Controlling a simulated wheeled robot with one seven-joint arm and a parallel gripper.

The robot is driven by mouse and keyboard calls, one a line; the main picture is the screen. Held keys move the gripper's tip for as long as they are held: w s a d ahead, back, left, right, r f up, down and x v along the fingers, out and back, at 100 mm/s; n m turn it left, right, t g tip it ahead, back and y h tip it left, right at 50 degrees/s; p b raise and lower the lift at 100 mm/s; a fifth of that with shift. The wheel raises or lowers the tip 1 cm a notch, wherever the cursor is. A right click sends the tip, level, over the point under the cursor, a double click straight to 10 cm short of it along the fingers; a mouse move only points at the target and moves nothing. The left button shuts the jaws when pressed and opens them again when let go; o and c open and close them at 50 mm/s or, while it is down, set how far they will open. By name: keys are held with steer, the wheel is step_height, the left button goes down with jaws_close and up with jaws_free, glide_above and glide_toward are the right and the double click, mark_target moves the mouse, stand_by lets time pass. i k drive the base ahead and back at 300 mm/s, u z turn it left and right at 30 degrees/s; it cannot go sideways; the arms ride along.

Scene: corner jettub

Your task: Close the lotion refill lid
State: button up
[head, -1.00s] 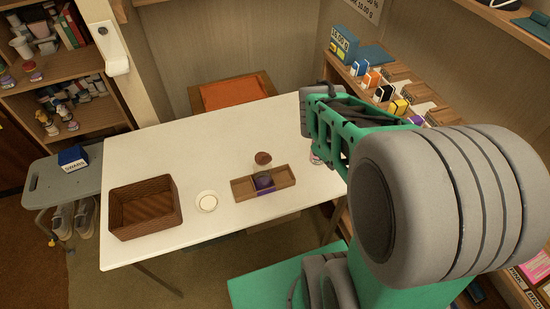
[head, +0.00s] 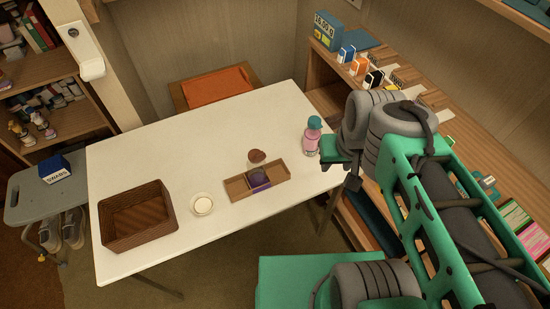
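A purple jar (head: 259,180) sits in the middle compartment of a shallow wooden tray (head: 238,187) on the white table. A brown round piece (head: 257,156) shows just behind it and looks like a raised lid; I cannot tell whether it is joined to the jar. A pink bottle with a teal cap (head: 312,135) stands upright at the table's right side. I cannot tell for certain which container is the lotion refill. My gripper (head: 345,165) is at the table's right edge, close beside the bottle and right of the tray. Its fingers are too unclear to judge.
A brown wicker basket (head: 140,238) and a small pale round dish (head: 202,205) stand left of the tray. A shelf with small boxes (head: 374,80) lies along the right. An orange-seated chair (head: 216,88) is behind the table. The table's back left is clear.

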mark_target(259, 157)
steer(key=u, duration=0.05)
steer(key=k, duration=0.95)
steer(key=u, duration=1.7)
steer(key=i, duration=0.55)
steer(key=u, duration=0.05)
